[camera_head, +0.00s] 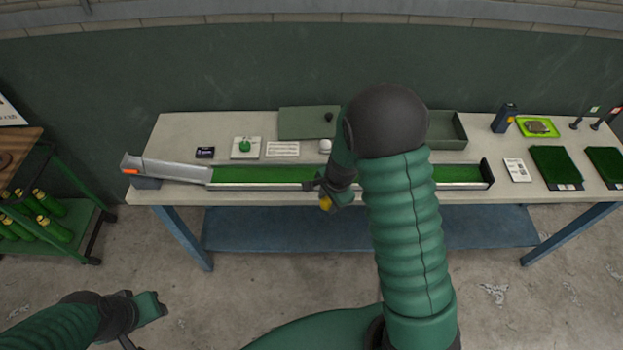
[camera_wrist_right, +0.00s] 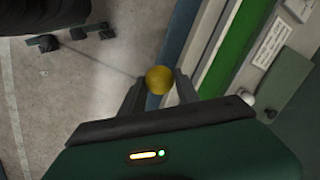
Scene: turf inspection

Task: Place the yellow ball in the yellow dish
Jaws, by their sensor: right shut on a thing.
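The yellow ball (camera_wrist_right: 159,80) is held between the two fingertips of my right gripper (camera_wrist_right: 160,84) in the wrist view. In the head view the ball (camera_head: 326,204) shows just below my right gripper (camera_head: 325,193), at the table's front edge, partly hidden by it. No plainly yellow dish shows; a yellow-green tray (camera_head: 552,134) at the table's right back bears a brownish thing. My right forearm hides part of the table's middle. My left gripper (camera_head: 150,308) is low at the left, apart from the table; its jaws are unclear.
A long green turf track (camera_head: 260,175) with a silver ramp (camera_head: 175,171) runs along the table (camera_head: 180,130). A white ball (camera_head: 325,146), a green ball (camera_head: 244,144) on a white plate, and an open green box (camera_head: 455,143) stand behind. A rack with green cylinders (camera_head: 50,228) is at the left.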

